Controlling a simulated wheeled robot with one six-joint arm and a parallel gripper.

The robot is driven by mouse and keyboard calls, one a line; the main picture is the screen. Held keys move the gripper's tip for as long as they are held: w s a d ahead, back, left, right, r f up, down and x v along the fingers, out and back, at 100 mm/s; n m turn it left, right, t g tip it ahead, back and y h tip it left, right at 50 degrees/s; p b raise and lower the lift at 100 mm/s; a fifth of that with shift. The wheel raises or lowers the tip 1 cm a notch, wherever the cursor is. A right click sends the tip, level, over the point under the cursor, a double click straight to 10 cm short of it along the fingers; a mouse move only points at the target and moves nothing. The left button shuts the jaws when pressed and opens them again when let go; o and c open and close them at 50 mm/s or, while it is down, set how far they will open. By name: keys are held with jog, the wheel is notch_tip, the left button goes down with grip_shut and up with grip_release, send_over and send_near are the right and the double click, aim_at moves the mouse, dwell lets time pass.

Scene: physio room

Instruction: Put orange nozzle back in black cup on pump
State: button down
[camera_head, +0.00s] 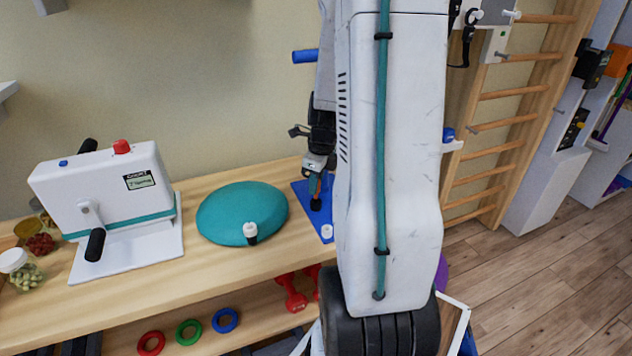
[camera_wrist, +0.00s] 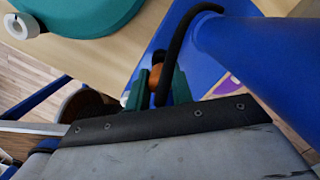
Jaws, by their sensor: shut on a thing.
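The orange nozzle (camera_wrist: 158,86) is between the green jaws of my gripper (camera_wrist: 160,88) in the wrist view; the jaws are shut on it. A black hose (camera_wrist: 175,40) curves down to the nozzle beside the large blue pump body (camera_wrist: 255,55). In the head view my gripper (camera_head: 316,185) points down over a blue mat (camera_head: 326,229) on the bench. A small dark piece shows just below the jaws there, but I cannot tell what it is. My arm hides most of the area behind it. I cannot make out the black cup clearly in either view.
A teal cushion (camera_head: 238,207) lies left of my gripper, with a small white-topped roll (camera_head: 250,231) at its front edge. A white machine (camera_head: 110,190) and jars stand further left on the wooden bench (camera_head: 200,272). Red dumbbells (camera_head: 291,292) and rings sit below. Wall bars stand right.

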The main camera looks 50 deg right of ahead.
jog(key=shift+f, duration=1.45)
dwell(0.8)
jog(key=c, duration=1.1)
grip_release()
jog(key=shift+c, duration=0.2)
jog(key=shift+r, duration=0.1)
jog(key=shift+r, duration=3.4)
